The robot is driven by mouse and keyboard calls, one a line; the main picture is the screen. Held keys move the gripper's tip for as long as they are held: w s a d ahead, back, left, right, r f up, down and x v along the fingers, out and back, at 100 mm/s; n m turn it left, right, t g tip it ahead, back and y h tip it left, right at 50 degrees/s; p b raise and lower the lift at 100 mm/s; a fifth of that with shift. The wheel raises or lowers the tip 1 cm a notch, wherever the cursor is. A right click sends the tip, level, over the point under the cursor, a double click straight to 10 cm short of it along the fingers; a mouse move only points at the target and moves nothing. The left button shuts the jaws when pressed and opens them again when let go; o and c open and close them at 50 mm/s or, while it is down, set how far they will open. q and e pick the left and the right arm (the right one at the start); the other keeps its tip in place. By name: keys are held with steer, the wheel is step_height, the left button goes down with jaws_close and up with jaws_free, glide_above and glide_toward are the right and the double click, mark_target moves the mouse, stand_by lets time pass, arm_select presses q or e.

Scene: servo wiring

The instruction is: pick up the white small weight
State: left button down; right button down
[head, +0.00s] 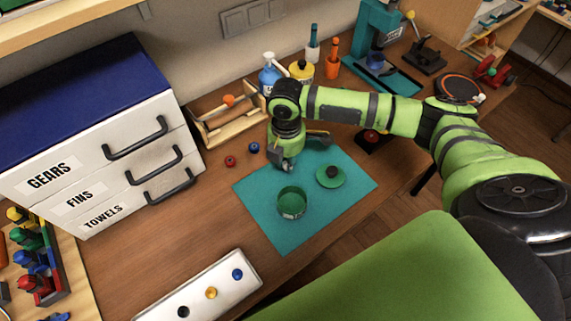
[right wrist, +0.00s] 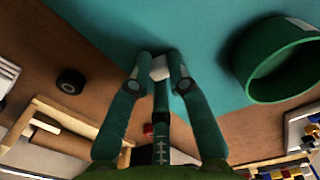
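The white small weight (right wrist: 160,68) shows in the right wrist view as a small pale block between the two fingertips, over the teal mat near its edge. My right gripper (right wrist: 160,72) has its dark green fingers drawn in against both sides of it, with no clear gap, so it appears shut on the weight. In the head view my right gripper (head: 288,167) points down at the mat's back left part and hides the weight. Whether the weight touches the mat cannot be told. My left gripper is not in view.
The teal mat (head: 262,215) holds a green open tin (head: 291,203) and a green lid with a dark knob (head: 331,174). Red (head: 230,161) and blue (head: 254,147) pieces lie left of the gripper. A wooden tray (head: 205,130) stands behind; labelled drawers (head: 110,140) are left.

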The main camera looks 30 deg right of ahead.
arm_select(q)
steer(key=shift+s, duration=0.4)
